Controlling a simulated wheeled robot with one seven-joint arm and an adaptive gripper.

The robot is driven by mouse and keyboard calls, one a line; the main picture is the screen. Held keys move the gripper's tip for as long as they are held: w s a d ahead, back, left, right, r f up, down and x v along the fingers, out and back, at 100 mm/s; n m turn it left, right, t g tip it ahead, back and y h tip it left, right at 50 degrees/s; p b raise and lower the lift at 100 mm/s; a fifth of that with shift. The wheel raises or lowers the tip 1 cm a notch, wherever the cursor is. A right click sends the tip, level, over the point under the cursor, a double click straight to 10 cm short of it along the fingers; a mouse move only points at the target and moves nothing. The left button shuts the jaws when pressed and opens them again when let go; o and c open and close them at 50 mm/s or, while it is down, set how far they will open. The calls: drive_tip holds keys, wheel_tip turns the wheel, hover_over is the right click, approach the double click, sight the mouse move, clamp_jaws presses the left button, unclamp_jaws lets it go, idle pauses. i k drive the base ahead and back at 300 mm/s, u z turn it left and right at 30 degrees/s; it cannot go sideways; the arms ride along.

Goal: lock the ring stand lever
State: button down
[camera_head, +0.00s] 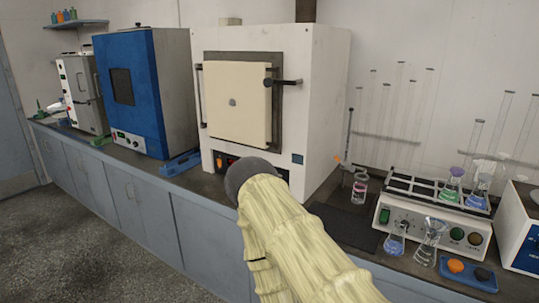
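I cannot make out a ring stand for certain. A thin dark upright rod (349,135) stands on the counter to the right of the white furnace, and a small orange piece (337,158) shows beside it. I cannot tell whether these belong to the ring stand or its lever. My arm, in a pale yellow cover, reaches in from the lower right and ends in a dark rounded part in front of the furnace. No gripper fingers show.
A white furnace (325,95) and a blue oven (170,85) stand on the counter. A glass bottle (360,187), a flask-holding shaker (425,222), loose flasks (396,240) and a blue tray (468,283) crowd the right. A dark mat (345,226) is bare. Open floor (90,235) lies at left.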

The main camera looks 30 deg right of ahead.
sight(336, 157)
drive_tip(key=u, duration=0.7)
drive_tip(key=i, duration=2.5)
drive_tip(key=z, duration=3.2)
drive_tip(key=i, duration=0.5)
drive_tip(key=z, duration=0.1)
